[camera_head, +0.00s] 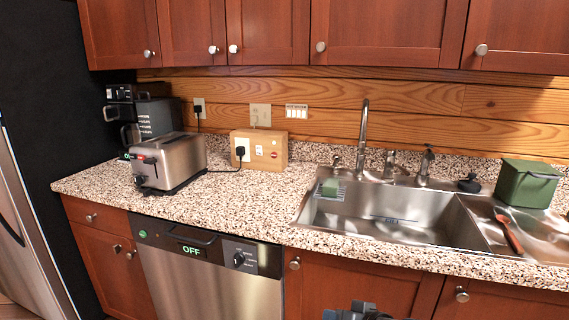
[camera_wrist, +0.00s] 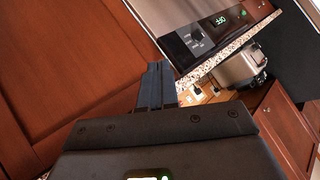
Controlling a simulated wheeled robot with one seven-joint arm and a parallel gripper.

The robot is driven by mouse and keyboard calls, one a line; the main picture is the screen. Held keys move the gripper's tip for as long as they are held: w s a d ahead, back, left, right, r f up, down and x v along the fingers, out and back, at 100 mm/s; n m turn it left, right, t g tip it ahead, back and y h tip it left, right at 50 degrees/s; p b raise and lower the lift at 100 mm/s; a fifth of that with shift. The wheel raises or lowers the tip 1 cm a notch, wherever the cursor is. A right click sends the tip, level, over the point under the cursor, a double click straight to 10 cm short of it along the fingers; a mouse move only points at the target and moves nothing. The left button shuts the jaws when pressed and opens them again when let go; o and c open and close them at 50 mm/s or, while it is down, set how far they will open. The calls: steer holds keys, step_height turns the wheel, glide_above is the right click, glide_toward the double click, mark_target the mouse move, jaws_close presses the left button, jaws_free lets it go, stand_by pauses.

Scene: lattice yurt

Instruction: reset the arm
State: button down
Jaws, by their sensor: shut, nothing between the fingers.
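My gripper (camera_wrist: 157,85) shows in the wrist view with its dark fingers together and nothing between them. It is in front of the red-brown lower cabinets, below the counter edge. In the head view, a dark part of my arm (camera_head: 355,312) shows at the bottom edge, right of the dishwasher; the fingertips cannot be made out there.
A speckled counter (camera_head: 240,205) holds a toaster (camera_head: 170,162), a wooden socket box (camera_head: 262,150), a coffee maker (camera_head: 150,115) and a green bin (camera_head: 527,183) beside the sink (camera_head: 390,215). Below are a dishwasher (camera_head: 210,275) and cabinets (camera_head: 345,280). Upper cabinets (camera_head: 385,35) hang above.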

steer(key=s+d+f+m+t+h, duration=0.1)
steer(key=s+d+f+t+h, duration=0.15)
steer(key=s, duration=1.05)
steer(key=s+d+f+m+t+h, duration=0.1)
steer(key=s+f+m+h, duration=0.15)
steer(key=s, duration=1.05)
steer(key=s+d+r+n+t, duration=0.1)
steer(key=s+d+r, duration=0.2)
steer(key=s+r, duration=0.5)
steer(key=s+d+r+n+t+h, duration=0.1)
steer(key=s+d+r, duration=0.3)
steer(key=s, duration=0.9)
step_height(320, 180, up, 4)
steer(key=shift+d+f+n, duration=0.15)
steer(key=shift+d+n, duration=0.1)
steer(key=shift+n, duration=0.5)
